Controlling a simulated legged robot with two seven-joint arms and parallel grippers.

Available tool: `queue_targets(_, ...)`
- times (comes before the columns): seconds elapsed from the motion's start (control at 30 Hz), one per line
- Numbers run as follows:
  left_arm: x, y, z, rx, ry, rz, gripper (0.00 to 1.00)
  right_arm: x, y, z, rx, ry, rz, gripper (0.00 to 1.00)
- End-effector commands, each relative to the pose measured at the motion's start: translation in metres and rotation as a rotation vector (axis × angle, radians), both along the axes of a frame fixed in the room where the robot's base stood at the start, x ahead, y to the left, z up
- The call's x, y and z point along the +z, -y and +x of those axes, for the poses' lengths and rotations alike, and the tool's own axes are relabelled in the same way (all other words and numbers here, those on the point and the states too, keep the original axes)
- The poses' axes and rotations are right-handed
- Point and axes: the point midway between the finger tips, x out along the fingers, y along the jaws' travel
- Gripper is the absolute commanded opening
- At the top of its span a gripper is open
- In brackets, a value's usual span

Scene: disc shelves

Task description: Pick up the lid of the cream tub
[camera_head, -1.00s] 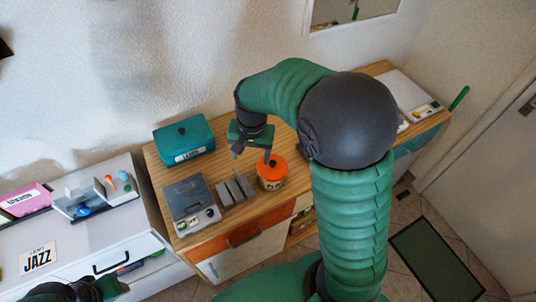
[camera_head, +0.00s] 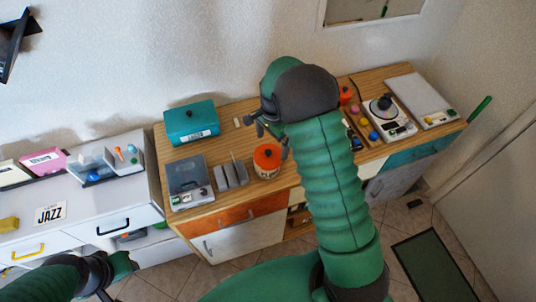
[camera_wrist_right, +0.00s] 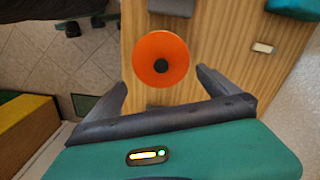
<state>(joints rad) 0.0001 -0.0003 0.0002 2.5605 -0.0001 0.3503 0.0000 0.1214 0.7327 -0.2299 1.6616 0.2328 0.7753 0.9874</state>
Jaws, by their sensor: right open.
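The cream tub (camera_head: 266,174) stands on the wooden cabinet top, with its orange lid (camera_head: 267,156) on it. In the right wrist view the round lid (camera_wrist_right: 162,42) shows from above with a dark knob (camera_wrist_right: 161,66) at its middle. My right gripper (camera_head: 271,139) is open and empty at the tub, just behind the lid in the head view. In the wrist view its fingers (camera_wrist_right: 162,80) stand apart on either side of the lid's near part, and no contact shows. My left gripper (camera_head: 106,279) is low at the left over the floor; its jaws are unclear.
Grey upright blocks (camera_head: 230,175) and a grey device (camera_head: 189,183) stand left of the tub. A teal box (camera_head: 191,122) is behind them. A small pale block (camera_head: 237,122) lies behind the tub. A disc device (camera_head: 385,113) stands to the right, beyond my forearm.

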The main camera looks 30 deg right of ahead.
Motion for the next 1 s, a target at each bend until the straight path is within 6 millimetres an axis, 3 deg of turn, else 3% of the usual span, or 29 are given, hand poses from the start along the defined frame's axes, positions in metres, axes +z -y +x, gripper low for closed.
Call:
queue_targets(0.1,0.012,0.000,0.000,-0.001,0.000,0.000,0.36,-0.018,-0.013,-0.002,0.002,-0.007,-0.004,1.00)
queue_targets(0.2,0.013,0.000,0.000,-0.001,0.001,0.000,0.36,-0.032,-0.018,-0.002,0.003,-0.005,-0.011,1.00)
queue_targets(0.47,0.012,0.000,0.000,0.001,0.000,0.000,0.36,-0.035,-0.023,-0.002,0.005,0.001,-0.016,0.99)
queue_targets(0.77,0.012,0.000,0.000,0.000,0.000,0.000,0.36,-0.039,-0.010,-0.001,0.003,-0.001,-0.003,0.59)
queue_targets(1.0,0.012,0.000,0.000,-0.001,0.001,0.000,0.36,-0.040,-0.014,-0.002,0.002,-0.005,-0.011,0.28)
